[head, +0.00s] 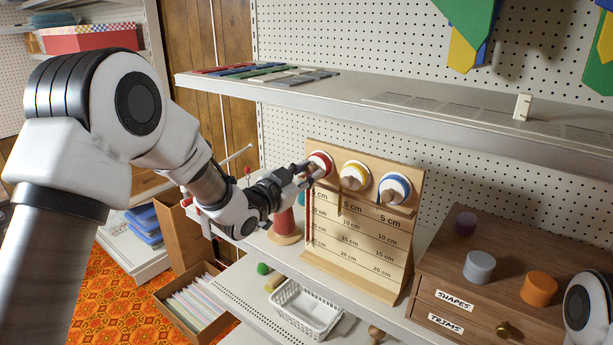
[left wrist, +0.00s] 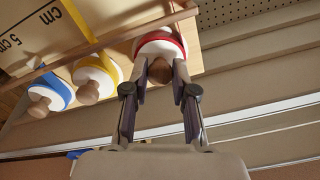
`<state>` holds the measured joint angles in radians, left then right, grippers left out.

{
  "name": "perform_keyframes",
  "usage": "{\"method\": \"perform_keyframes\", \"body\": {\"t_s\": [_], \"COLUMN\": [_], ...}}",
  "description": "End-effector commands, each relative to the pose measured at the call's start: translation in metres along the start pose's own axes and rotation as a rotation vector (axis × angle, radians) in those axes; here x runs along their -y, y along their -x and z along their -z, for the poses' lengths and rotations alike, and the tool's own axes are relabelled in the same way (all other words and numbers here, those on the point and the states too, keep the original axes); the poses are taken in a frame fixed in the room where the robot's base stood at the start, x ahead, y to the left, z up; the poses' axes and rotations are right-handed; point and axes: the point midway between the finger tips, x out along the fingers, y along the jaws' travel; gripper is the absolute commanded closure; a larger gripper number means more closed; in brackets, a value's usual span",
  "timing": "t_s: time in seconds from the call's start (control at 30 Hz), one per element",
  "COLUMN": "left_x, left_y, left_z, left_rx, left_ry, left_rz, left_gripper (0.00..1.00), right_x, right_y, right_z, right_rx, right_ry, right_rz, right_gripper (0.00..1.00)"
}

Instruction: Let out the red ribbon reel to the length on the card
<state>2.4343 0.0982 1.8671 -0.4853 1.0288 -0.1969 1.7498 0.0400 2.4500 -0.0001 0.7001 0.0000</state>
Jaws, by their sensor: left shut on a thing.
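The red ribbon reel (head: 321,160) is the leftmost of three on an upright wooden board (head: 375,282). It also shows in the left wrist view (left wrist: 159,45), with a wooden knob (left wrist: 160,71) at its middle. My left gripper (head: 308,172) is shut on that knob, one fingertip on each side. A narrow red ribbon (head: 310,215) hangs down the board's left edge, past printed marks from 5 to 20 cm. Its lower end is hard to make out. I cannot make out a length card. My right gripper is not in view.
The yellow reel (head: 355,175) and blue reel (head: 394,188) sit close to the right. A red thread spool (head: 285,228) stands left of the board. A wooden drawer box (head: 480,285) stands at right. A shelf (head: 400,105) runs overhead.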

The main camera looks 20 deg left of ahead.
Motion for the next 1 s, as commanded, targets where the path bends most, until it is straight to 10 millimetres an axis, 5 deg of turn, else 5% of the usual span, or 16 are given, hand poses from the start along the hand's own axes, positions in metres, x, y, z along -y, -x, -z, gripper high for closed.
{"method": "perform_keyframes", "body": {"t_s": [0.07,0.1,0.17,0.57,1.0], "left_x": [0.001,0.001,0.001,0.001,0.001], "left_y": [0.000,0.000,0.000,0.008,0.106], "left_z": [0.001,0.001,0.001,0.000,0.000], "left_rx": [-0.001,-0.001,-0.001,0.001,0.000], "left_ry": [-0.001,-0.001,-0.002,0.000,0.003], "left_rz": [0.001,0.001,0.001,0.001,0.003], "left_gripper": [1.00,0.70,0.49,0.49,0.49], "right_x": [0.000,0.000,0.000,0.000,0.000], "right_y": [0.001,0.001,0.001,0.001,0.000], "right_z": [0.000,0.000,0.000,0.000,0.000], "right_rx": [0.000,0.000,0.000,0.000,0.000], "right_ry": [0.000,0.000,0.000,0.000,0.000], "right_rz": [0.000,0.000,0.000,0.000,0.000], "right_gripper": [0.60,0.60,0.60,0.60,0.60]}}
